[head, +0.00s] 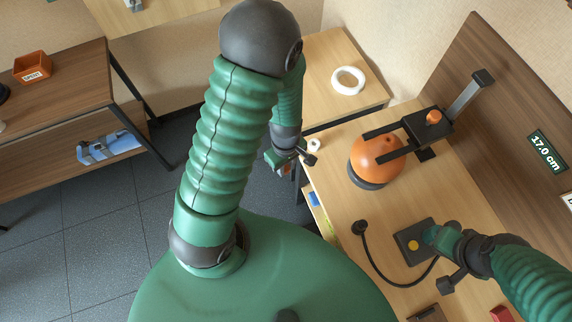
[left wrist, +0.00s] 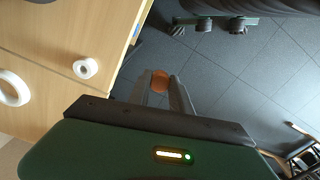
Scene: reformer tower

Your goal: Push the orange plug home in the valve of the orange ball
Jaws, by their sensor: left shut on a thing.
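The orange ball (head: 372,160) rests on a dark ring on the table, between the two black arms of a fork. A small dark spot shows on its upper right side; I cannot tell whether this is the valve opening. My left gripper (head: 284,168) is off the table's left edge, apart from the ball. It is shut on a small orange piece, seemingly the orange plug (left wrist: 160,80), between its fingers in the left wrist view.
The black fork stand (head: 428,127) carries an orange knob (head: 434,117). A small white roll (head: 314,145) lies near the table's left edge, and a white ring (head: 347,80) lies behind. A black hose (head: 367,260) curves across the table.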

